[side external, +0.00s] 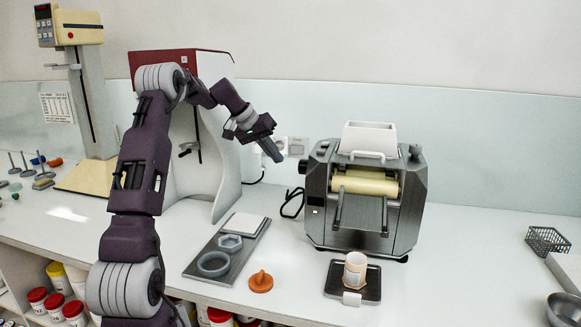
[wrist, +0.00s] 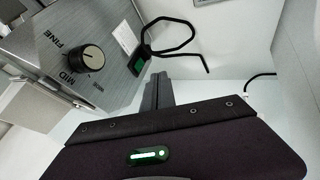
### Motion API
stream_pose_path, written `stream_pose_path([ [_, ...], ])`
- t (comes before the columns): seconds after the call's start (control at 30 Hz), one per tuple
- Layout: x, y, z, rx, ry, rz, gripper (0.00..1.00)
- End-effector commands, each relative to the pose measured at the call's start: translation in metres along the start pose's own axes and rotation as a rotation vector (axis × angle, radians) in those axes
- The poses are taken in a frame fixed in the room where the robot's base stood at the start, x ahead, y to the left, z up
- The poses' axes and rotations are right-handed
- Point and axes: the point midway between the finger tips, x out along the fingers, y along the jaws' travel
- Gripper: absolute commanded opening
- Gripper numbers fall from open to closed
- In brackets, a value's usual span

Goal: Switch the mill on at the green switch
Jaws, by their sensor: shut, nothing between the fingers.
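The mill (side external: 322,185) is a grey machine with a cream roller and a white hopper, standing right of my gripper in the side view. In the wrist view, its side panel (wrist: 85,35) fills the upper left, with a black knob marked MID and FINE. The green switch (wrist: 127,66) is on that panel, near its edge, right of the knob. I cannot make the switch out in the side view. My gripper (side external: 275,155) is shut and empty, pointing down, above and left of the mill with a gap between them. In the wrist view, its fingers (wrist: 158,92) are right of and below the switch.
A black cable (wrist: 172,35) loops beside the panel. In front of the mill, a cup (side external: 355,268) stands on a dark tray (side external: 370,285). A long tray (side external: 222,262) with rings and an orange knobbed piece (side external: 261,281) lie to its left. A wire basket (side external: 547,240) stands far right.

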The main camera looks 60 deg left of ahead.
Motion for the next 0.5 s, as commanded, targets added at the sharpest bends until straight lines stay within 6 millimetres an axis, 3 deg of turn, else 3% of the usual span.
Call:
stream_pose_path([
  [0.43, 0.095, 0.001, 0.002, 0.001, -0.005, 0.002, 0.0],
  [0.5, 0.101, 0.013, 0.001, 0.003, -0.002, 0.002, 0.0],
])
